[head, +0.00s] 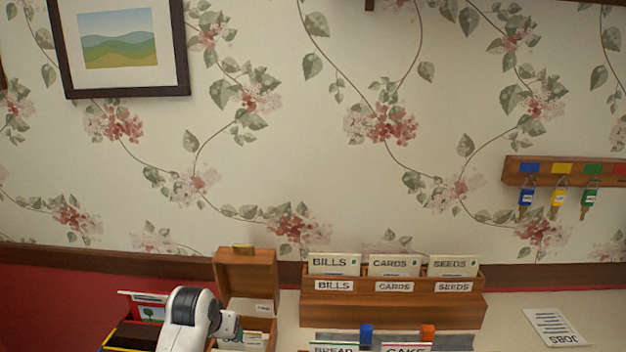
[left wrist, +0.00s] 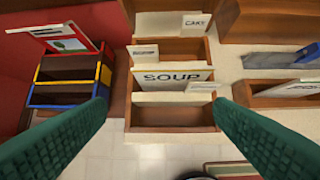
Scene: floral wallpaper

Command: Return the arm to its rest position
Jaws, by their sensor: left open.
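My left arm comes in at the bottom left of the head view, with its gripper (head: 230,328) low in front of the wooden card box (head: 248,275). In the left wrist view the green fingers (left wrist: 161,107) are wide apart, one on each side, with nothing held between them. Beyond them stands the card box (left wrist: 172,117), with a card marked SOUP (left wrist: 172,77) upright in it. My right gripper is not in view.
A wooden sorter (head: 393,307) with BILLS, CARDS and SEEDS slots stands to the right. A box with coloured edges (left wrist: 65,95) stands left of the card box. A printed sheet (head: 556,327) lies at right. Keys (head: 558,197) hang on the wall.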

